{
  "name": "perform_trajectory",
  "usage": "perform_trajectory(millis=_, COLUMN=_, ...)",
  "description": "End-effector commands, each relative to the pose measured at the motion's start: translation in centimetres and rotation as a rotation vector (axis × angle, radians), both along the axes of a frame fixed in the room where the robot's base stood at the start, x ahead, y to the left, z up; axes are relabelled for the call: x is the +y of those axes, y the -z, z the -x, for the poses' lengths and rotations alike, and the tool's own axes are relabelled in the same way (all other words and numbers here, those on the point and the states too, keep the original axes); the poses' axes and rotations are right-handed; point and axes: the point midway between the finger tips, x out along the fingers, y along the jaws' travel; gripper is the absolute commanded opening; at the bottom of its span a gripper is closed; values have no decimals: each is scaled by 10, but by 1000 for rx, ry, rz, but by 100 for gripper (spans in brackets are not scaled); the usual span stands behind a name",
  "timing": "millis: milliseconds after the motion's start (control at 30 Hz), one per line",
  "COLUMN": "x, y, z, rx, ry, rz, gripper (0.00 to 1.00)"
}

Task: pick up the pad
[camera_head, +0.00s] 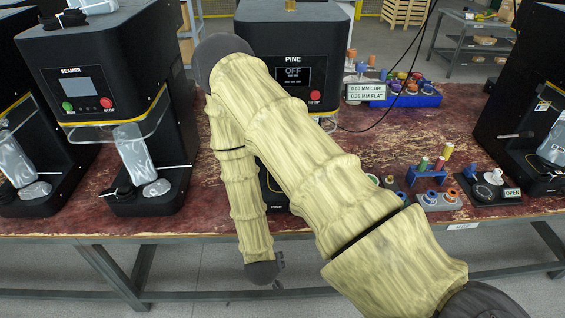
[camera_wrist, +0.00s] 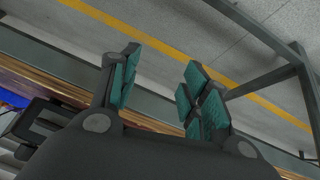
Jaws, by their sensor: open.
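I cannot single out the pad in either view; the candidates on the bench are small, and my arm hides part of the bench. In the head view, my arm crosses the middle and its dark end hangs in front of the bench's front edge. In the wrist view, my gripper (camera_wrist: 160,78) is open, with teal-faced fingers spread apart and nothing between them. Floor shows beyond the fingertips. A grey block with round pieces (camera_head: 440,201) and a black tray with a white knob (camera_head: 490,188) lie at the bench's right front.
Seamer machines (camera_head: 95,75) stand at left, the PINE machine (camera_head: 290,45) behind my arm, and another black machine (camera_head: 535,110) at right. A blue rack (camera_head: 405,98) and a small blue stand (camera_head: 427,177) hold coloured pieces. The reddish bench (camera_head: 395,150) has bare patches at centre right.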

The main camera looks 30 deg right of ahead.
Motion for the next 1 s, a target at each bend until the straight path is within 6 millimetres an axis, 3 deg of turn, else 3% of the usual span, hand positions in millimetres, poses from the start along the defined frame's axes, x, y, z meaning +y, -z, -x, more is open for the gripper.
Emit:
perform_trajectory(millis=33, x=-6, y=-27, z=-28, rx=-66, ry=52, rz=35, gripper=46)
perform_trajectory(millis=100, x=-15, y=-52, z=-58, rx=-145, ry=130, rz=86, gripper=46)
perform_trajectory(millis=300, x=-37, y=-128, z=-122, rx=-336, ry=362, rz=217, gripper=46)
perform_trajectory(millis=400, x=-45, y=-157, z=-145, rx=-415, ry=490, rz=278, gripper=46)
perform_trajectory(millis=600, x=-51, y=-205, z=-166, rx=-504, ry=695, rz=366, gripper=46)
perform_trajectory(millis=700, x=-52, y=-218, z=-169, rx=-521, ry=754, rz=389, gripper=46)
perform_trajectory(millis=1000, x=-67, y=-220, z=-173, rx=-526, ry=790, rz=403, gripper=46)
